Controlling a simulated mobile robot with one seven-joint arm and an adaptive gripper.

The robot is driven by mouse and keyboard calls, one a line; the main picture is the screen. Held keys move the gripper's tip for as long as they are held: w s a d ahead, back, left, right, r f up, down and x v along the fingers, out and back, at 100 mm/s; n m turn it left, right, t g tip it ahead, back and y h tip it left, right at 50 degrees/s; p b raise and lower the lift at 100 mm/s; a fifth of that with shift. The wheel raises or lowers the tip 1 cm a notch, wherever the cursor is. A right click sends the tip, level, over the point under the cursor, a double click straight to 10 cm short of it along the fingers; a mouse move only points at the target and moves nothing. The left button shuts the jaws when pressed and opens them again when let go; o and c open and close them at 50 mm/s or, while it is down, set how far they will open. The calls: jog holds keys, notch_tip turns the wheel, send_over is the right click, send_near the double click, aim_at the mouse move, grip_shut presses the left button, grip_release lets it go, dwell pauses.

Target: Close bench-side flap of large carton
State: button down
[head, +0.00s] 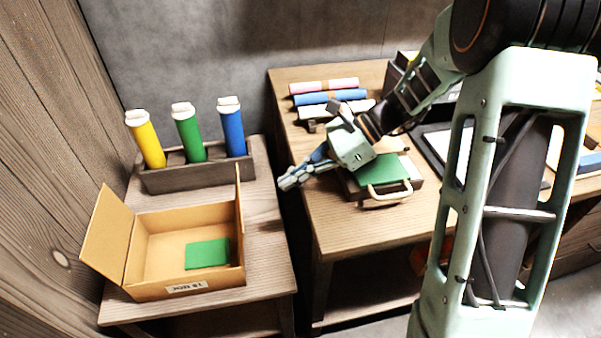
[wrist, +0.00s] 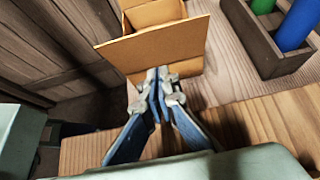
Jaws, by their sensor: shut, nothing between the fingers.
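The large open carton (head: 190,268) sits on the low wooden side table. Its bench-side flap (head: 239,212) stands roughly upright on the right edge, seen nearly edge-on. In the wrist view that flap (wrist: 150,50) faces me as a broad brown panel. The opposite flap (head: 108,235) leans outward to the left. My gripper (head: 284,184) is shut and empty, to the right of the flap and above the gap between table and workbench. In the wrist view its closed fingertips (wrist: 158,72) overlap the flap's lower part; I cannot tell whether they touch it.
A green piece (head: 207,254) lies inside the carton. A wooden rack (head: 197,175) with yellow, green and blue tubes stands behind it. The workbench (head: 335,222) holds rolls and a green-topped object with a handle (head: 383,170) below my arm. A plank wall is at left.

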jog(key=s+a+f+b, duration=0.1)
jog(key=a+f, duration=0.1)
jog(key=a, duration=0.5)
jog(key=shift+s+a+b, duration=0.3)
jog(key=shift+s, duration=0.1)
jog(key=shift+r, duration=0.1)
